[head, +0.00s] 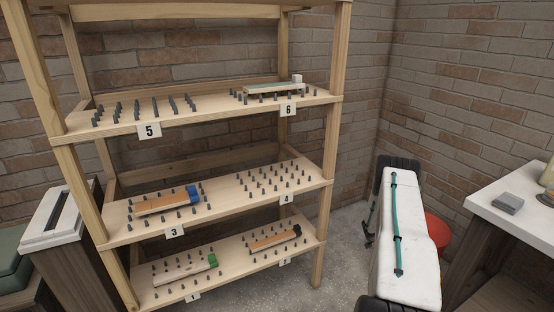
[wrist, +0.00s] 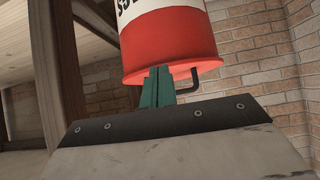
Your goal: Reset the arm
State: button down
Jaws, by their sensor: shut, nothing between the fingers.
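My gripper (wrist: 157,75) shows in the wrist view as two teal fingers pressed together with nothing between them. Behind the fingertips stands a red and white cylinder (wrist: 172,55) with dark lettering. I cannot tell whether the fingers touch it. In the head view, my white arm link with a teal line along it fills the right of the centre. The gripper itself cannot be made out there.
A wooden shelf (head: 92,222) with numbered, pegged boards holds several long tool-like items. A red round object (head: 437,232) shows partly behind my arm. A white-topped table (head: 490,196) with a grey block (head: 508,204) stands right. Brick walls enclose the corner.

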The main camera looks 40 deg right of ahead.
jog(key=s+a+r+n+g+y, duration=0.2)
jog(key=s+a+r+n+g, duration=0.1)
jog(key=s+a+n+g, duration=0.25)
jog(key=w+a+r+n+y, duration=0.2)
jog(key=a+r+n, duration=0.1)
jog(key=a+r, duration=1.25)
jog(key=w+a+r+n+y, duration=0.15)
jog(key=a+r+n, duration=0.25)
jog(key=a+r, duration=1.15)
jog(key=s+a+r+n+t+y, duration=0.1)
jog(key=s+a+r+n+t, duration=0.1)
jog(key=s+a+r, duration=0.2)
jog(key=s+a+r+n+t+y, duration=0.2)
jog(key=s+a+r, duration=0.3)
jog(key=a+r, duration=0.5)
jog(key=s+a+r+n+t+y, duration=0.1)
jog(key=s+a+r+n+t, duration=0.2)
jog(key=a, duration=1.6)
jog(key=shift+s+a+r+t, duration=0.25)
jog(key=shift+s+r+t, duration=0.55)
jog(key=shift+r, duration=1.5)
